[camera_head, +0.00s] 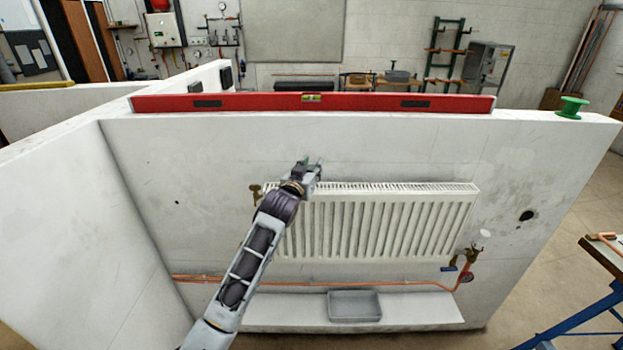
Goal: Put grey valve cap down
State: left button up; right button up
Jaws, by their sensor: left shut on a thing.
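My left gripper (310,165) is in front of the wall, at the top left end of the white radiator (375,225). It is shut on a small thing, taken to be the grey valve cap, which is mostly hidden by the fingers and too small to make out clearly. A brass valve (256,193) sticks out at the radiator's upper left. Another brass valve (474,253) sits at its lower right, by a blue lever. A shallow grey tray (355,306) stands on the white ledge below the radiator. My right gripper is out of view.
A red spirit level (250,103) lies along the wall top, with a green spool (571,107) to its right. A copper pipe (400,284) runs below the radiator. A blue-legged bench (590,310) stands at right. The ledge (420,311) is clear beside the tray.

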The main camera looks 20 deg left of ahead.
pick_arm(q)
jog(key=shift+f, duration=0.1)
jog(key=shift+f+p, duration=0.3)
jog(key=shift+f, duration=1.45)
jog(key=shift+f, duration=0.15)
jog(key=o, duration=0.7)
jog(key=shift+s+a+r+b, duration=0.15)
jog(key=shift+s+b, duration=0.25)
jog(key=shift+s, duration=1.6)
jog(key=shift+s+a+r+b, duration=0.15)
jog(key=shift+s+b, duration=0.2)
jog(key=shift+s, duration=1.65)
jog(key=shift+s+a+r+b, duration=0.15)
jog(key=shift+s+b, duration=0.25)
jog(key=shift+s, duration=1.6)
jog(key=shift+d, duration=0.1)
